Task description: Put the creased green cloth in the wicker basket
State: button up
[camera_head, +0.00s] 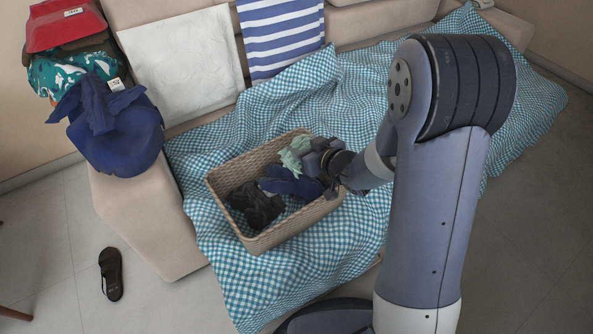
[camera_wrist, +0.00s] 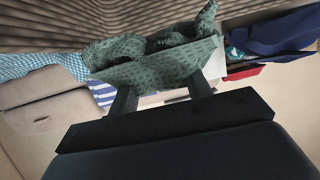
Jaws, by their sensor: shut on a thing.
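In the wrist view the basket's woven wall (camera_wrist: 60,30) is close behind the cloth. I cannot tell whether the cloth touches the things in the basket.
A dark blue cloth (camera_head: 285,183) and a black cloth (camera_head: 256,207) lie in the basket. The basket stands on a blue checked blanket (camera_head: 350,225) over a sofa. A dark slipper (camera_head: 111,274) lies on the floor.

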jog(key=shift+f+b, duration=0.75)
jog(key=shift+f, duration=1.7)
jog(key=shift+f+b, duration=0.4)
jog(key=o, duration=0.9)
jog(key=shift+o, duration=0.2)
jog(key=shift+r, duration=0.15)
jog(key=shift+r+p, duration=0.25)
jog(key=shift+p, duration=0.1)
jog(key=shift+s+d+r, duration=0.15)
jog(key=shift+r, duration=0.1)
jog(key=p+v, duration=0.2)
jog(key=v, duration=0.9)
jog(key=shift+s+d+p, duration=0.2)
jog(key=shift+p, duration=0.15)
